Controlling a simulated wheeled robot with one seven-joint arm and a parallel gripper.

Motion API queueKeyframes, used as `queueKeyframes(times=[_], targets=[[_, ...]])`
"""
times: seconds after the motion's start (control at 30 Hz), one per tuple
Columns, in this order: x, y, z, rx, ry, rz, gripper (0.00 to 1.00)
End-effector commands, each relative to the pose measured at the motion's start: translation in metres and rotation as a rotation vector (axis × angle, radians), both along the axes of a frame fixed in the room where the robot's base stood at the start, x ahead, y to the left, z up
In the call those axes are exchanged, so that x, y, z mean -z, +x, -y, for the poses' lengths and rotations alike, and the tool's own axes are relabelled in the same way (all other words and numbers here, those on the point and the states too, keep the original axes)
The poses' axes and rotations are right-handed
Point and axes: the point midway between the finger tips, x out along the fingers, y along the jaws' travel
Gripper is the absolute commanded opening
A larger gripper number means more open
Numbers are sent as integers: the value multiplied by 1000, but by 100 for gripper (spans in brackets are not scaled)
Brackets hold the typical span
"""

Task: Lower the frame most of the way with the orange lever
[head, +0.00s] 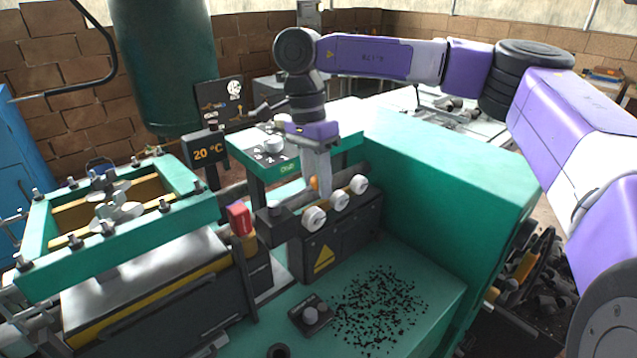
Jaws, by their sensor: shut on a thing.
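The teal frame (130,238) with bolts along its rim is at the left, above a grey and yellow bed (150,275). It looks slightly tilted, and a gap shows between it and the bed. The orange lever (314,184) stands at the dark control box (340,225) in the middle, only a small part of it showing. My gripper (319,188) points down over that box, its fingers shut on the orange lever and hiding most of it.
A red block (239,218) is left of the box. A panel (275,148) stands behind my gripper. The teal housing (450,165) is at the right. Black scraps (380,305) litter the front surface.

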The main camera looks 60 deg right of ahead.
Motion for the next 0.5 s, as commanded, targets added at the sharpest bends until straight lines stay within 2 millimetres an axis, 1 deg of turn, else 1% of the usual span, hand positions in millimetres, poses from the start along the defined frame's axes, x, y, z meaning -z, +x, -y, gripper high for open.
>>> queueKeyframes(times=[0.23,0.27,0.3,0.37,0.5], targets=[[0,1,0,3,-2,3,0],[0,1,0,3,-2,3,32],[0,1,1,3,-2,3,40],[0,0,0,3,-1,2,52],[0,0,0,2,-1,1,52]])
